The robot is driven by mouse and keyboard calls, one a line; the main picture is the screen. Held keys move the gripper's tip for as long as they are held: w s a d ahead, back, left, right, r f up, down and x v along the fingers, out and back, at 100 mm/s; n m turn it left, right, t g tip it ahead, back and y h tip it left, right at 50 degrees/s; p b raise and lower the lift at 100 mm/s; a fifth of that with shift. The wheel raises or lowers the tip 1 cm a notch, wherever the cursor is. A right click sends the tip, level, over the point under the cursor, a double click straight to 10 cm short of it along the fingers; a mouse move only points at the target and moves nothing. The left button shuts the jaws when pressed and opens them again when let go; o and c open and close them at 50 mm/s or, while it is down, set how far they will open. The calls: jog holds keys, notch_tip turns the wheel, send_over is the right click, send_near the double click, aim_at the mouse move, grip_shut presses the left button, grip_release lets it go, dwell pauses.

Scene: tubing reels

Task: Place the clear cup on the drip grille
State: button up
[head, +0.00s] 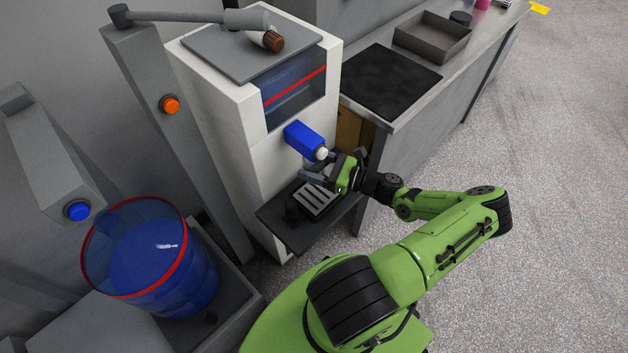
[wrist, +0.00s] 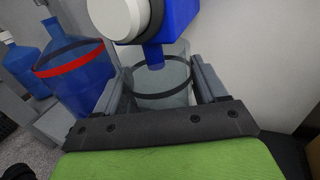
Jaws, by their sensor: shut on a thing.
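The clear cup (wrist: 170,93), with a dark band around it, is between the fingers of my gripper (wrist: 160,73) in the wrist view. My gripper is shut on it. The cup sits just under the blue tap's nozzle (wrist: 153,57). In the head view my gripper (head: 318,178) is in front of the white dispenser, below the blue tap (head: 303,141) and over the slotted drip grille (head: 318,200). The cup is hard to make out there. I cannot tell whether it touches the grille, which does not show in the wrist view.
The white dispenser (head: 220,130) stands behind the grille, close to my fingers. A large blue container with a red band (head: 150,260) stands left. A counter (head: 400,115) with a grey tray (head: 432,38) is to the right. The floor at right is clear.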

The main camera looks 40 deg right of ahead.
notch_tip(320, 180, down, 2)
jog(key=shift+s+f+b, duration=0.15)
jog(key=shift+f+b, duration=0.1)
jog(key=shift+b, duration=0.1)
jog(key=f+b, duration=0.1)
jog(key=f, duration=0.1)
jog(key=f+b, duration=0.1)
jog(key=f, duration=0.1)
jog(key=shift+w+f, duration=0.2)
jog(key=shift+f, duration=0.05)
jog(key=shift+f, duration=0.15)
jog(key=o, duration=1)
jog(key=shift+o, duration=0.2)
